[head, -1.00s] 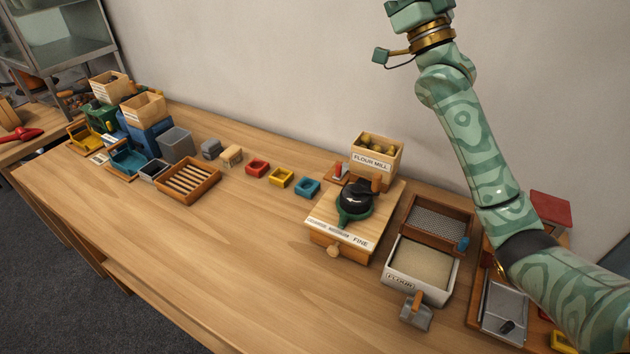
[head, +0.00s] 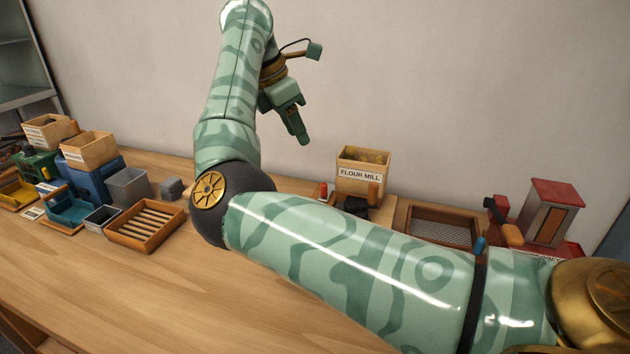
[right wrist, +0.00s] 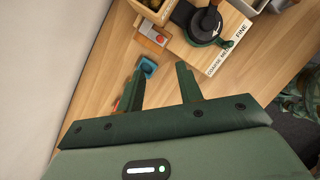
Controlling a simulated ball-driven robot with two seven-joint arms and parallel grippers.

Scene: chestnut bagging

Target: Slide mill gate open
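The flour mill's wooden hopper (head: 362,172) stands against the back wall, its lower parts mostly hidden behind my right arm. A small red knob (head: 323,190) shows at its left side. In the right wrist view, a wooden slide piece with a grey plate (right wrist: 148,32) and an orange-red knob (right wrist: 160,39) sits beside the dark round millstone (right wrist: 193,18); it looks like the gate. How far it is open I cannot tell. My right gripper (head: 301,138) hangs above and left of the mill, fingers apart and empty (right wrist: 160,78). My left gripper is out of view.
A small blue tray (right wrist: 147,66) lies on the table near the right fingertips. A mesh sieve (head: 440,230) and a red-topped box (head: 550,212) stand right of the mill. A slatted tray (head: 146,226) and a grey bin (head: 128,187) stand left.

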